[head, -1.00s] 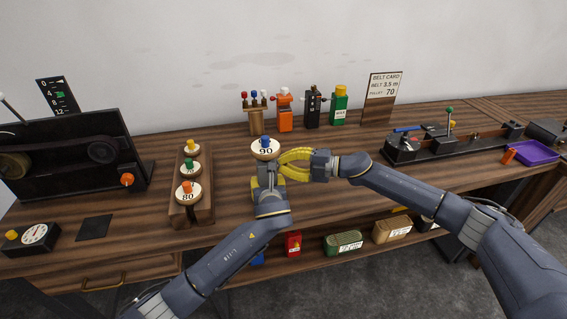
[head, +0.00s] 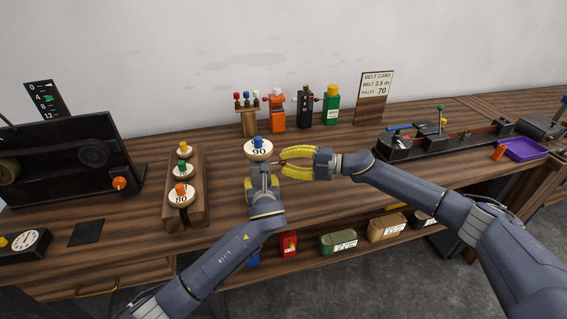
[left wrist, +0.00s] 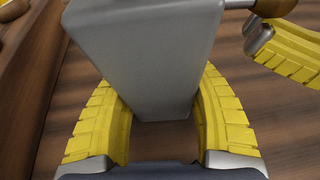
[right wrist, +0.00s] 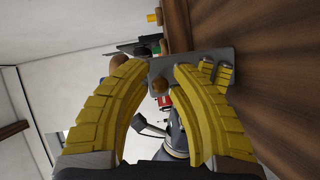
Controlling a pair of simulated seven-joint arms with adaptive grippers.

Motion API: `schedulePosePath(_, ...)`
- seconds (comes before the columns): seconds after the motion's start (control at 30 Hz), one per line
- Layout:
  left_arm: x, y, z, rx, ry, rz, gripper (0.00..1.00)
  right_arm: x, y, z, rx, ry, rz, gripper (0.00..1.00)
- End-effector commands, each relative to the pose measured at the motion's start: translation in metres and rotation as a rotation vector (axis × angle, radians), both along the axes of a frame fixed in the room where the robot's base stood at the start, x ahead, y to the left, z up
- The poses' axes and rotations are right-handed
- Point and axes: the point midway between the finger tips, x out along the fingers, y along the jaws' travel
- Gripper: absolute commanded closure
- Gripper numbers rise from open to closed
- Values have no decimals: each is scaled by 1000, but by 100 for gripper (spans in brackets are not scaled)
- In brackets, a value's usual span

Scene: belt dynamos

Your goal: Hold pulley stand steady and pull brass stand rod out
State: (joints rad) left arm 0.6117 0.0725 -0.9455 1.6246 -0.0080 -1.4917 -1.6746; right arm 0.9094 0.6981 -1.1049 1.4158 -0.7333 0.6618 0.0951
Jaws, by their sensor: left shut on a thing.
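The pulley stand is a grey tapered block (left wrist: 150,50) in the left wrist view.
A wooden rack (head: 203,207) with several pulleys stands to the left. A black belt machine (head: 60,160) is further left. Small coloured devices and a belt card (head: 374,98) stand at the back. A lever bench (head: 440,140) and purple tray (head: 527,149) are right.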

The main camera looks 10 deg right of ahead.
Motion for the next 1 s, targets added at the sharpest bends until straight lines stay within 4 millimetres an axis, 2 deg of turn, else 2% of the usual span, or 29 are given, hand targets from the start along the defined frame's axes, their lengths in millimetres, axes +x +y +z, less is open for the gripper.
schedulePosePath(0.27, 0, 1, -3, 6, 5, 1, 94, -2, 3, 0, 3, 2, 8, 73)
schedulePosePath(0.43, 0, 1, -3, 6, 5, 1, 94, -6, -5, 0, 3, 3, 9, 73)
schedulePosePath(1.0, 0, 0, -2, 4, 4, -2, 94, -38, -88, 10, 2, 2, 6, 73)
